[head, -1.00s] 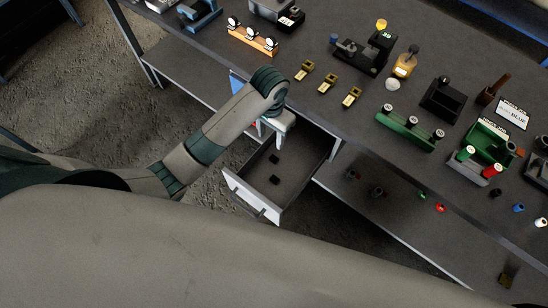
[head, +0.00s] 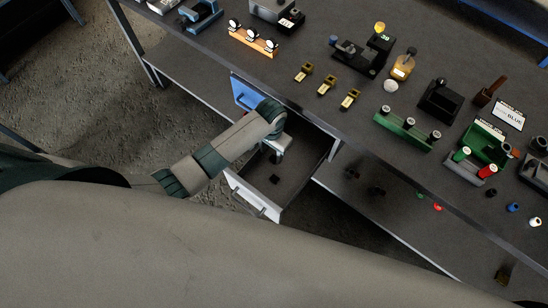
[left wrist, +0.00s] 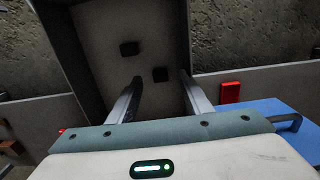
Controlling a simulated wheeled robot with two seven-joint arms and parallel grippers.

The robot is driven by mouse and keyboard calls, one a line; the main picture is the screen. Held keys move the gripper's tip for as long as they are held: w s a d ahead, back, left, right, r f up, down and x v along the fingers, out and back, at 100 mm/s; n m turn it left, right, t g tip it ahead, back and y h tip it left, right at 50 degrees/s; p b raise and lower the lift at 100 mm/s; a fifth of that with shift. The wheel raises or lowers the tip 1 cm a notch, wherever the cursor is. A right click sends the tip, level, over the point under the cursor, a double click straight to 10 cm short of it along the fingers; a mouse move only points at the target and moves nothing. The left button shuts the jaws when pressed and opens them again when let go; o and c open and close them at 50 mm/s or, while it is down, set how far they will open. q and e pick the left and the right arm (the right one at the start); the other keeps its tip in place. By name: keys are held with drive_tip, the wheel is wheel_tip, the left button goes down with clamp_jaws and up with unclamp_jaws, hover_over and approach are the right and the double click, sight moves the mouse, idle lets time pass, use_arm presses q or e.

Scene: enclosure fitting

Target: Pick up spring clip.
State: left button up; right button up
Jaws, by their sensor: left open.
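Which piece is a spring clip is too small to tell.
The drawer's walls stand close around the gripper, and the bench edge (head: 318,123) overhangs behind it. Brass-coloured parts (head: 326,86) and a green rack (head: 404,128) stand on the bench. A lower shelf (head: 400,215) holds small parts.

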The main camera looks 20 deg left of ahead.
sight(273, 160)
use_arm(q)
drive_tip(key=shift+w+d+f+p, duration=0.15)
drive_tip(key=shift+f+p, duration=0.45)
drive_tip(key=shift+f, duration=1.95)
drive_tip(key=c, duration=1.1)
